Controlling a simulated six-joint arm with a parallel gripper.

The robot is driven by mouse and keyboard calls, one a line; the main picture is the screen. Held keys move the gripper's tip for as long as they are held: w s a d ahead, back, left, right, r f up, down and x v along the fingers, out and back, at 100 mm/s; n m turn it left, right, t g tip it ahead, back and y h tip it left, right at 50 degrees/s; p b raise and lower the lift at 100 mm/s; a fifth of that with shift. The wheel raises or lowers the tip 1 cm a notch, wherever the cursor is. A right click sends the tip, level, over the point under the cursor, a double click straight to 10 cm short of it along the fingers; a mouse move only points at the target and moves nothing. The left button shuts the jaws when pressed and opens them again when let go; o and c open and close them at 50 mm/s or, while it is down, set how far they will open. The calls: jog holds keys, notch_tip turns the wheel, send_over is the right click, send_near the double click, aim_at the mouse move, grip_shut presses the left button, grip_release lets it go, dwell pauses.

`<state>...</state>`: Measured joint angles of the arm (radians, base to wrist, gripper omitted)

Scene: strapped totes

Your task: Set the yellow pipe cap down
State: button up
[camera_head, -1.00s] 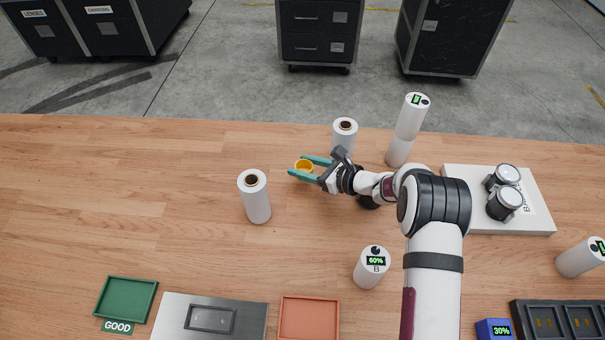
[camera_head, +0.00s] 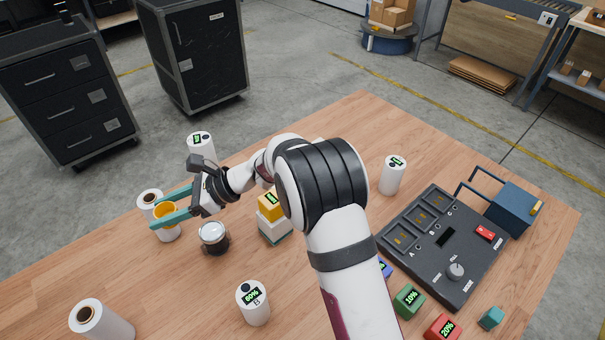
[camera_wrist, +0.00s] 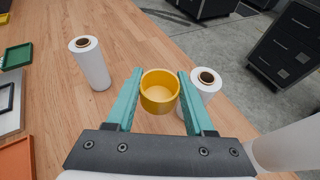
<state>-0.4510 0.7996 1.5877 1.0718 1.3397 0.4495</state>
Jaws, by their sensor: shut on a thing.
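The yellow pipe cap (camera_head: 165,213) is a short, open-topped ring-like cup, held upright between the two teal fingers of my gripper (camera_head: 172,207). In the wrist view the cap (camera_wrist: 159,92) sits between the fingertips (camera_wrist: 158,90), its opening facing up, with bare wood seen past it. The gripper is shut on it. In the head view the cap overlaps a white roll (camera_head: 150,197) with a brown core; I cannot tell whether they touch. My arm hides part of the table's middle.
A second white roll (camera_head: 103,322) stands at the front left, with open wood between the rolls. A glass-topped jar (camera_head: 213,238), a yellow-topped stack (camera_head: 271,210) and a white cylinder (camera_head: 253,303) stand right of the gripper. A dark panel (camera_head: 445,245) lies at the right.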

jog(key=shift+r, duration=0.95)
jog(key=w+d+m+t+h, duration=0.1)
jog(key=w+d+m+t, duration=0.25)
jog(key=w+d, duration=0.45)
jog(key=w+d+m+t, duration=0.3)
jog(key=w+d+t, duration=0.15)
jog(key=d, duration=0.85)
jog(key=w+d+m+t+h, duration=0.1)
jog(key=w+d+m+t, duration=0.2)
jog(key=w+d, duration=0.55)
jog(key=s+d+m+t+h, duration=0.2)
jog(key=s+d+m+h, duration=0.15)
jog(key=d, duration=1.05)
jog(key=s+d+m+t+h, duration=0.2)
jog(key=s+d+m+h, duration=0.15)
jog(key=d, duration=0.95)
jog(key=s+d+m+t+h, duration=0.2)
jog(key=s+d+m+h, duration=0.15)
jog(key=d, duration=1.05)
send_over(438, 201)
jog(key=shift+m+h, duration=0.25)
jog(key=shift+m, duration=0.05)
notch_tip(438, 201, down, 12)
jog(key=shift+d+f, duration=0.1)
notch_tip(438, 201, down, 3)
jog(key=shift+f+g, duration=0.15)
jog(key=shift+g, duration=0.15)
jog(key=shift+f, duration=0.4)
jog(key=shift+f, duration=0.15)
